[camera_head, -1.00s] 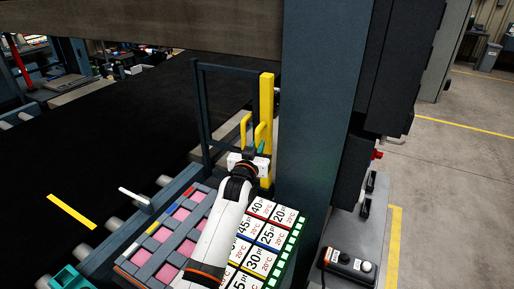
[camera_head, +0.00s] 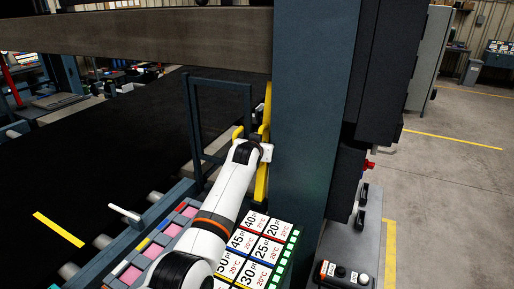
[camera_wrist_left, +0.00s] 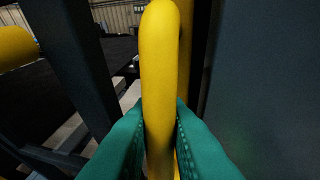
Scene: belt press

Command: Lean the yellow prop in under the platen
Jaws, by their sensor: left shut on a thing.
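The yellow prop (camera_head: 261,187) stands beside the blue-grey column, partly behind my left arm and the column's edge. Its upper part (camera_head: 266,112) shows above my wrist, and a yellow handle (camera_head: 237,132) sticks out on its left. In the left wrist view my left gripper (camera_wrist_left: 160,128) has its green fingers shut on a yellow bar handle (camera_wrist_left: 160,60) of the prop. A second yellow bar (camera_wrist_left: 14,46) shows at the left there. In the head view my fingertips are hidden behind my wrist. A heavy grey-brown beam (camera_head: 130,32), perhaps the platen, spans the top. My right gripper is out of view.
The blue-grey column (camera_head: 312,110) stands close right of the prop. A dark guard frame (camera_head: 192,125) stands left of it. A black belt (camera_head: 95,150) fills the left. Numbered cards (camera_head: 262,250) lie below my arm. A control box (camera_head: 342,272) is at lower right.

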